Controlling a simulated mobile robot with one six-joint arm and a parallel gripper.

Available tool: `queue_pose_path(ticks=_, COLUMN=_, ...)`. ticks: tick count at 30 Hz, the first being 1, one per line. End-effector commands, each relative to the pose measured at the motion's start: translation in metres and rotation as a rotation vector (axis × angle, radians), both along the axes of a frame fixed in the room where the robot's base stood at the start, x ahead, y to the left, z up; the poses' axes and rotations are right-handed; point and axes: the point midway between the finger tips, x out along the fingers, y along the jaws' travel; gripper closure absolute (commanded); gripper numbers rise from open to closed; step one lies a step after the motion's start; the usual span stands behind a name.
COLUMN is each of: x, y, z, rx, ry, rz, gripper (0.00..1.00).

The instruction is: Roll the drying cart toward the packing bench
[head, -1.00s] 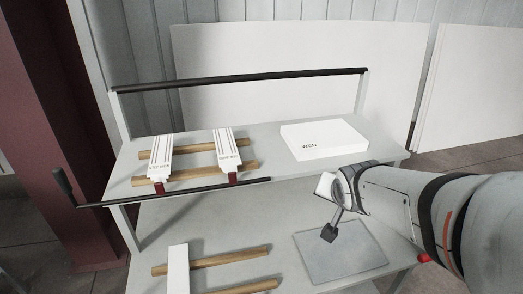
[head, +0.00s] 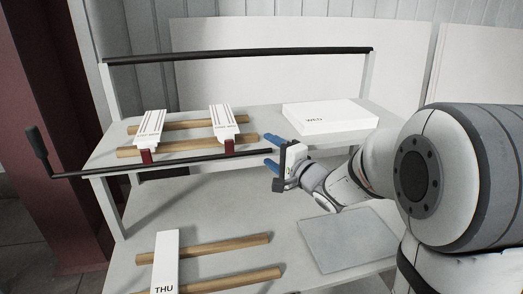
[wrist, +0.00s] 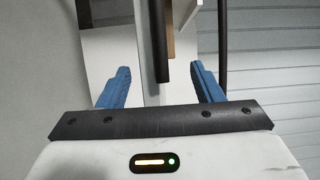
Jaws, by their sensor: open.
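The drying cart (head: 215,205) is a grey two-shelf frame filling the middle of the head view. A black rail (head: 240,55) runs along its raised back. A thin black bar (head: 170,162) runs along the front of the upper shelf, with an upright black grip (head: 36,142) at its left end. My gripper (head: 271,152) is open, its blue fingers at the bar's right end. In the wrist view the dark bar (wrist: 160,45) reaches between the open fingers (wrist: 163,82), with gaps on both sides. No packing bench can be made out.
On the upper shelf are two white slatted pieces (head: 149,127) on wooden rods and a white WED box (head: 330,115). The lower shelf holds a THU board (head: 166,260), wooden rods (head: 215,249) and a grey plate (head: 348,240). A dark red column (head: 50,90) stands at left.

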Motion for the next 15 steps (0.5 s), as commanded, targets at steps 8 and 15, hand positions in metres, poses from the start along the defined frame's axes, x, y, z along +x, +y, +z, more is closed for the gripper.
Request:
queue_pose_path(ticks=8, x=0.031, y=0.023, z=-0.001, rx=-0.002, ry=0.000, rz=0.000, gripper=0.40)
queue_pose_path(ticks=15, x=0.037, y=0.026, z=0.000, rx=-0.002, ry=0.001, rz=-0.002, gripper=0.40)
